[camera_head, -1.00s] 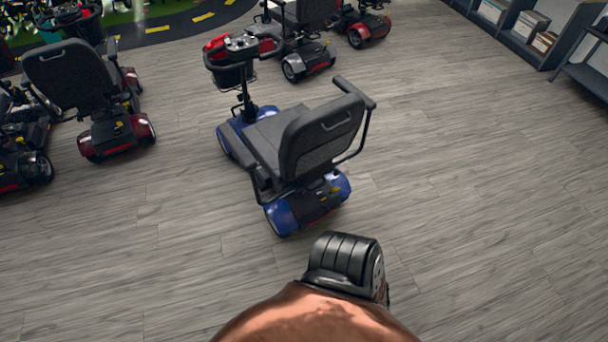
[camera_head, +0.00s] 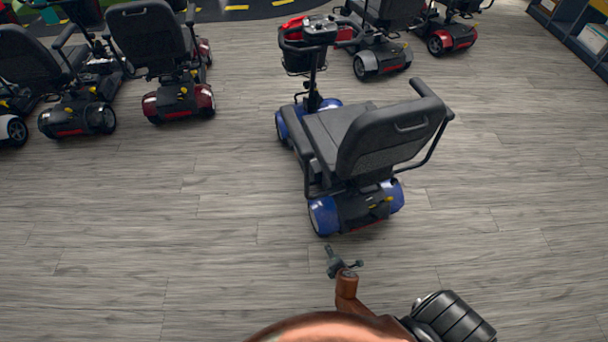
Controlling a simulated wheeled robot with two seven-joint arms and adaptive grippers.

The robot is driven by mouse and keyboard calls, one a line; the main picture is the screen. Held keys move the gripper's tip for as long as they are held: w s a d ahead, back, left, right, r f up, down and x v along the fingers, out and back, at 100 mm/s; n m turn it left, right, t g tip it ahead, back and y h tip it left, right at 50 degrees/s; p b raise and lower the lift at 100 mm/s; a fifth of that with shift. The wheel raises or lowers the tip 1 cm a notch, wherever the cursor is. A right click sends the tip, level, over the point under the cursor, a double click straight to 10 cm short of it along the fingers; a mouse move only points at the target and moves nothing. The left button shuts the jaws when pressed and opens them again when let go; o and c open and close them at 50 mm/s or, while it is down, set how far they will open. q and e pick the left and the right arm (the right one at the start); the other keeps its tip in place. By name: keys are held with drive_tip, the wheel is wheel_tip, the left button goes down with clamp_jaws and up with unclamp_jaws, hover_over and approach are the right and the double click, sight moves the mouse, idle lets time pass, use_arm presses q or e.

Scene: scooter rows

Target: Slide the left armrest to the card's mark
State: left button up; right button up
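The blue scooter (camera_head: 323,217) stands at the centre, seen from behind, with its grey-black seat back (camera_head: 395,138) toward me. The right armrest (camera_head: 432,97) sticks out at the right of the seat back. No card or mark can be made out. One gripper, seemingly my right (camera_head: 342,262), is small and dark on a copper link, over the floor behind the scooter and apart from it. Its finger opening is unclear. My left gripper is not visible.
Several parked scooters stand at the upper left, including a red one (camera_head: 180,103). A scooter with red parts (camera_head: 452,38) and a grey one (camera_head: 383,62) stand behind at the upper right. Shelves (camera_head: 577,30) are at the top right corner. Wooden floor (camera_head: 520,190) is clear around the blue scooter.

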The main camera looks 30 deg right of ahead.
drive_tip(key=w+d+r+n+t+h+b, duration=0.1)
drive_tip(key=w+r+n+t+h+b, duration=0.2)
drive_tip(key=w+r+n, duration=0.75)
drive_tip(key=n+t+h+b, duration=0.1)
drive_tip(key=n+t+b, duration=0.1)
drive_tip(key=t, duration=0.3)
approach(307, 174)
drive_tip(key=x, duration=0.4)
drive_tip(key=b+x, duration=0.1)
drive_tip(key=x, duration=0.5)
drive_tip(key=shift+w+d+r+b, duration=0.1)
drive_tip(key=shift+w+b, duration=0.05)
drive_tip(key=shift+b, duration=0.15)
drive_tip(key=shift+w+d, duration=0.25)
drive_tip(key=shift+w, duration=0.2)
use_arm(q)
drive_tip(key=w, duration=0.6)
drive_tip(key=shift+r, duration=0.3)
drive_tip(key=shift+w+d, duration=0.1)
use_arm(e)
clamp_jaws()
